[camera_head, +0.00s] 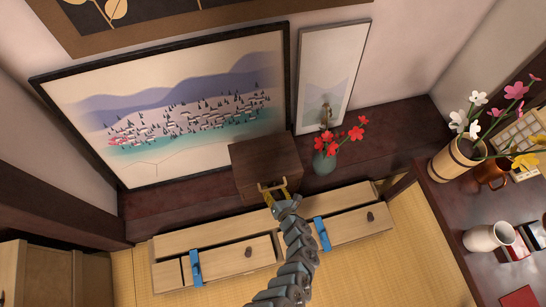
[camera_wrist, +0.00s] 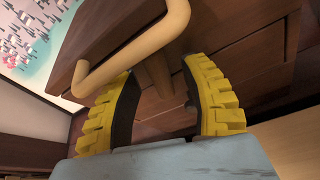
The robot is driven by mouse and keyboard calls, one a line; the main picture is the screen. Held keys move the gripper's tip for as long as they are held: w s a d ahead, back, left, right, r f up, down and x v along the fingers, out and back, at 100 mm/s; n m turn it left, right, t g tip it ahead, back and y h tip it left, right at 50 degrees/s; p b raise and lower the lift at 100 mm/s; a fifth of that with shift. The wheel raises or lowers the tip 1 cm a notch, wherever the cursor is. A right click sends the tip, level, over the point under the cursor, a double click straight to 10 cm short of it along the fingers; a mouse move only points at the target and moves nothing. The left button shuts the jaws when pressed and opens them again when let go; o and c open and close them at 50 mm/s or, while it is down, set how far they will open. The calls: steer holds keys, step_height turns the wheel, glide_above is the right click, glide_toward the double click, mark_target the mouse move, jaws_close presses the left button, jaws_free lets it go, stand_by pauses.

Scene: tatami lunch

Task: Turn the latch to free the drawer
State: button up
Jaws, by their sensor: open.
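A small dark brown wooden box (camera_head: 262,163) with a tan handle-like latch (camera_head: 276,184) on its front stands on the dark ledge. In the wrist view, the latch is a bent tan bar (camera_wrist: 135,47) standing off the dark wooden face (camera_wrist: 115,25) on a round stem. My gripper (camera_head: 271,194) is right at the latch in the head view. In the wrist view, its two yellow fingers (camera_wrist: 164,75) are open, with the stem showing between them. I cannot tell whether either finger touches the latch. A seam shows in the dark wood; the drawer's outline is partly hidden.
A green vase with red flowers (camera_head: 325,163) stands close to the box's right. A large framed picture (camera_head: 190,105) leans behind. Below is a low pale cabinet (camera_head: 215,235) with blue straps (camera_head: 322,234). A dark table (camera_head: 450,210) with vases and dishes is at right.

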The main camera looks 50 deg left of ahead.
steer(key=shift+f, duration=0.1)
jaws_close()
steer(key=shift+w+f, duration=0.1)
stand_by(0.5)
steer(key=shift+f+m+g+y, duration=0.1)
steer(key=shift+m+g+y, duration=0.2)
steer(key=shift+m, duration=0.4)
steer(key=shift+d+f, duration=0.1)
steer(key=shift+d, duration=0.05)
steer(key=shift+m, duration=0.4)
jaws_free()
steer(key=shift+r, duration=0.25)
